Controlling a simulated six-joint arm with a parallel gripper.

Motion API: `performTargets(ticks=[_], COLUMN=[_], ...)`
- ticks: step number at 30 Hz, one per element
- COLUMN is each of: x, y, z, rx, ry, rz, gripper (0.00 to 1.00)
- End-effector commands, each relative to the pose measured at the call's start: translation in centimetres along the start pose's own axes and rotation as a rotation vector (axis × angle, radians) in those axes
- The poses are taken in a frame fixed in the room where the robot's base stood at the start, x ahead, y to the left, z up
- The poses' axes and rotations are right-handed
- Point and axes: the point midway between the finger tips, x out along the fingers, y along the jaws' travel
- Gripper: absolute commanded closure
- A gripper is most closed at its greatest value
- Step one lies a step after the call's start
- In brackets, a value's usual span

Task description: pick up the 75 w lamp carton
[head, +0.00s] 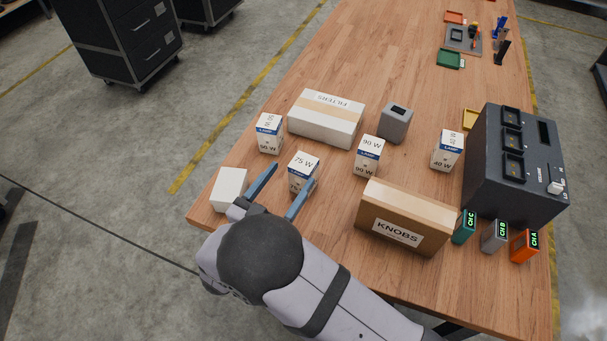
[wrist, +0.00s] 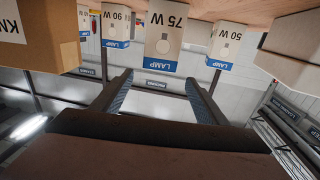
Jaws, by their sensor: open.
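The 75 W lamp carton (head: 304,171) is a white box with a blue LAMP band, standing upright on the wooden table. In the wrist view the carton (wrist: 165,35) appears upside down, straight ahead and centred between the finger lines. My gripper (head: 293,175) is open and empty, its two blue-padded fingers pointing at the carton. In the head view the right finger covers part of the carton's lower side. The fingers (wrist: 158,74) also show in the wrist view, their tips short of the carton or just at its near face; I cannot tell exactly.
Similar lamp cartons stand nearby: 50 W (head: 269,133), 90 W (head: 368,157) and 40 W (head: 447,150). A plain white box (head: 229,189) sits close left of my gripper. The KNOBS box (head: 405,217) is at right, the FILTERS box (head: 326,118) behind.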

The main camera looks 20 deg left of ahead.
Motion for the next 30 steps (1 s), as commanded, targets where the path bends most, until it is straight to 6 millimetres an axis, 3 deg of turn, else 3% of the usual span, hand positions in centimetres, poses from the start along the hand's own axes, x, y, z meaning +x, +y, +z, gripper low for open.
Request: performTargets(ticks=[6, 23, 30], x=[0.0, 2.5, 5.3], y=[0.0, 0.0, 0.4], z=[1.2, 1.0, 0.7], rx=[0.002, 0.003, 0.001], ry=[0.000, -0.001, -0.001], rz=[-0.001, 0.000, 0.002], gripper=[0.33, 0.33, 0.33])
